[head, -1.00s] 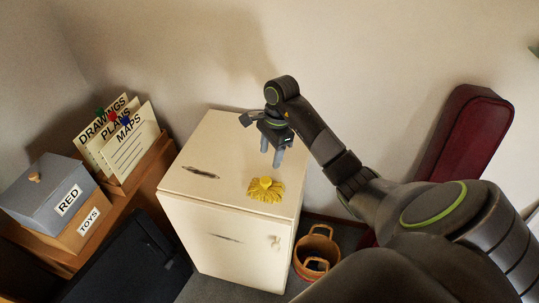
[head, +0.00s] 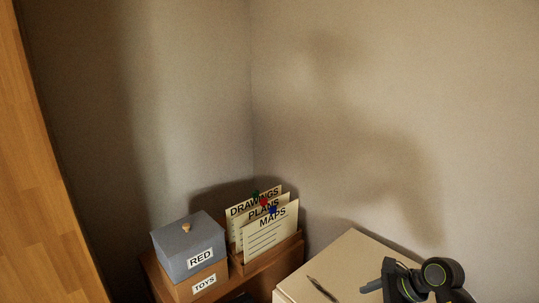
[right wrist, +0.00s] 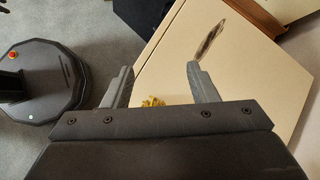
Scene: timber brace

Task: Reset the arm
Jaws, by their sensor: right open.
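My right gripper (right wrist: 158,80) is open in the right wrist view, its two grey fingers apart with nothing between them. It is above the cream cabinet (right wrist: 224,65). Part of a yellow, petalled thing (right wrist: 152,101) shows just beyond the gripper's palm edge; the rest is hidden. In the head view, part of my right arm and gripper shows at the bottom right edge, over the cabinet top (head: 352,250). My left gripper is in neither view.
Bare walls stand behind.

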